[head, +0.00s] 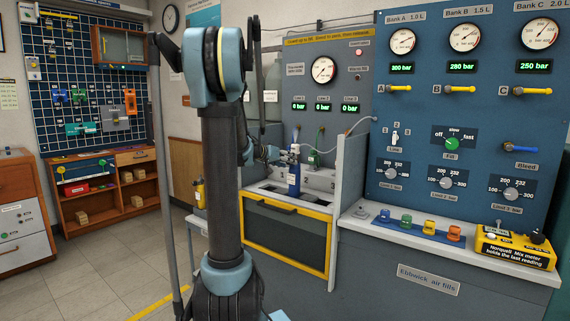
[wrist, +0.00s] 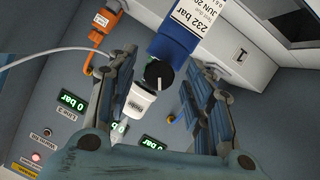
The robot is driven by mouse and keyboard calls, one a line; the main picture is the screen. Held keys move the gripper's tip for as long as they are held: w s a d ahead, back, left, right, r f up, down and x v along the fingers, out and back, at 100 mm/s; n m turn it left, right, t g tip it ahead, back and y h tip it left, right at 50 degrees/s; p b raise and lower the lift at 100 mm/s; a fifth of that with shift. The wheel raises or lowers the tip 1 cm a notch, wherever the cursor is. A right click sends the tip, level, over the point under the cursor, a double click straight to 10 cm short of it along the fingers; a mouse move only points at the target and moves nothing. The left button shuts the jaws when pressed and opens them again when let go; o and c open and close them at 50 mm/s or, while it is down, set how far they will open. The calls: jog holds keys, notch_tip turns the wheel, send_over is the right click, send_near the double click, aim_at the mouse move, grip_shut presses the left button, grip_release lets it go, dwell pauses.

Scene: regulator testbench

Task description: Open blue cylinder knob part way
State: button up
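The blue cylinder (head: 293,181) stands upright in the filling bay in the head view. In the wrist view the blue cylinder (wrist: 175,40) enters from the top edge, with a white label reading 232 bar. Its round black knob (wrist: 159,74) has a pale line across its face. In the head view my gripper (head: 281,156) is at the cylinder's top and looks small.
An orange connector (wrist: 104,22) hangs on the panel. The bay's yellow-framed front (head: 285,235) is below the cylinder. A grey divider (head: 348,195) stands to its right. The blue control panel (head: 475,110) and a shelf with several coloured pieces lie further right.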

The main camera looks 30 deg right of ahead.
jog(key=v, duration=1.2)
jog(key=shift+f, duration=0.1)
dwell(0.4)
jog(key=s+a+f+n+y, duration=0.3)
jog(key=s+a+f, duration=0.5)
jog(key=a, duration=0.3)
jog(key=s+a+f+n+y, duration=0.4)
jog(key=s+a+f+y, duration=0.2)
jog(key=s+a+f, duration=0.3)
jog(key=s+a+f+n+g+y, duration=0.1)
jog(key=s+a+f+n+y, duration=0.3)
jog(key=s+a+f, duration=0.4)
jog(key=s+a, duration=0.3)
jog(key=a, duration=0.3)
jog(key=shift+s+f, duration=0.2)
jog(key=shift+s, duration=0.1)
